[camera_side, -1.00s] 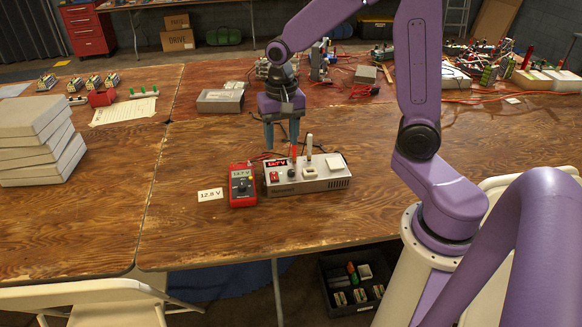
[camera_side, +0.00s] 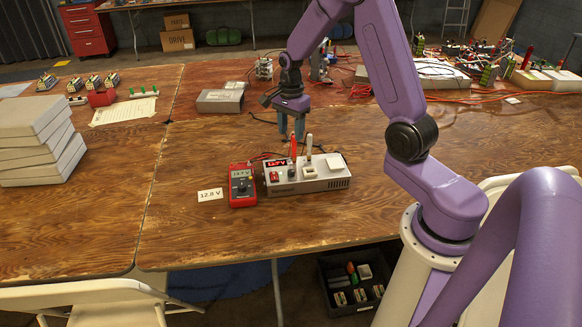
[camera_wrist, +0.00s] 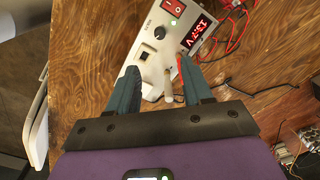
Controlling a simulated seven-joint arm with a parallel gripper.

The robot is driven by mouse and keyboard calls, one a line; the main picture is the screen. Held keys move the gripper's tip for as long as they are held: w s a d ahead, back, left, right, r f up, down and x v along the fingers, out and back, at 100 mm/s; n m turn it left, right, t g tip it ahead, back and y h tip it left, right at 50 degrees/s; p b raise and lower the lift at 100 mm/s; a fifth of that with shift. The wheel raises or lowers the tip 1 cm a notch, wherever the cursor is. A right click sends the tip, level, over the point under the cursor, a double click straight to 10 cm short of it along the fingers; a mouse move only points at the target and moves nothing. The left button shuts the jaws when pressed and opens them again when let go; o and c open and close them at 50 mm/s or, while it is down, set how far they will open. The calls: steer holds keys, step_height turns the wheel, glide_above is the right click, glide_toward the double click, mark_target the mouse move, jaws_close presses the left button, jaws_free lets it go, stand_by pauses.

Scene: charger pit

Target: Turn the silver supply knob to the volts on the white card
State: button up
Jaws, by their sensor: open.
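The grey power supply (camera_side: 322,184) stands on the wooden table. Its lit red display (camera_wrist: 197,32) seems to read about 13.7 V. A small dark knob (camera_side: 292,173) is on its face beside the red switch; it also shows small in the wrist view (camera_wrist: 160,32). Its finish and pointer are too small to make out. The white card (camera_side: 210,195) reads 12.8 V and lies left of the red meter (camera_side: 243,186), whose digits are unclear. My gripper (camera_side: 291,132) is open and empty behind and above the supply, apart from the knob.
Grey slabs (camera_side: 38,140) are stacked at left. The table front is clear.

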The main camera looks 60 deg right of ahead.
mark_target(291, 171)
step_height(291, 171, down, 14)
steer(key=shift+f, duration=0.1)
stand_by(0.5)
jaws_close()
